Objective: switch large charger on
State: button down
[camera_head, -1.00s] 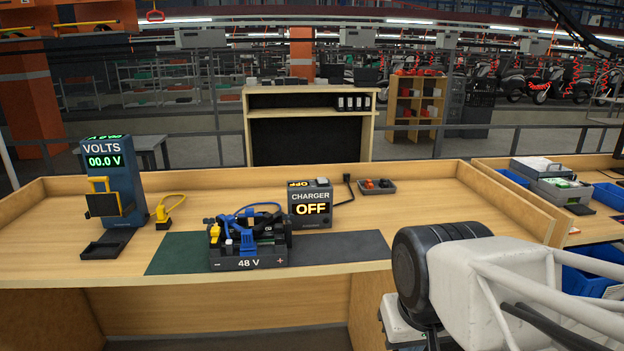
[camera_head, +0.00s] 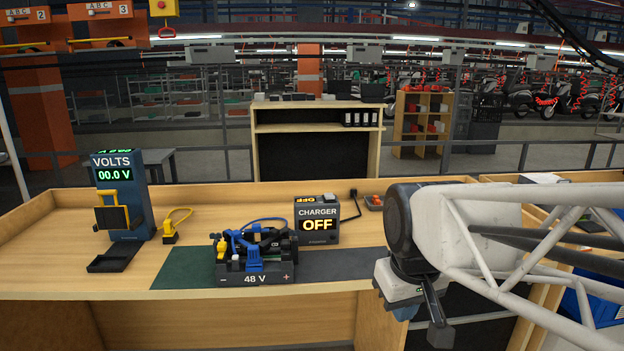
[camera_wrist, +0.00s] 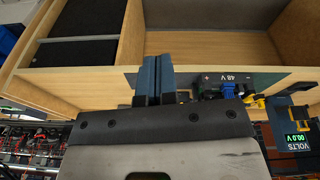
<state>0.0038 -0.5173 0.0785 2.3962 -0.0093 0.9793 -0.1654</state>
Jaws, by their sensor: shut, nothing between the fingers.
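The charger (camera_head: 317,220) is a dark box on the bench, with a display reading OFF in yellow. A light switch (camera_head: 331,197) shows on its top right; its exact position is too small to tell. My gripper (camera_wrist: 157,68) is shut and empty, its dark blue fingers together in the wrist view. In the head view its blue fingers (camera_head: 407,313) show partly below my wrist, right of the charger and in front of the bench, apart from it. The charger is not clearly seen in the wrist view.
A 48 V battery (camera_head: 255,271) with blue and yellow connectors sits in front of the charger; it shows in the wrist view (camera_wrist: 229,79). A volts meter (camera_head: 120,205) reading 00.0 V stands left, beside a yellow connector (camera_head: 170,238).

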jog(key=w+r+n, duration=0.2)
jog(key=w+r, duration=0.1)
jog(key=w, duration=0.5)
jog(key=w+r+n, duration=0.3)
jog(key=w, duration=0.5)
jog(key=n+g, duration=0.2)
jog(key=n, duration=0.9)
send_over(330, 195)
jog(key=f, duration=0.5)
jog(key=shift+s, duration=0.2)
jog(key=shift+w+f, duration=0.1)
jog(key=shift+w, duration=0.15)
jog(key=shift+f, duration=0.15)
jog(key=shift+f, duration=1.45)
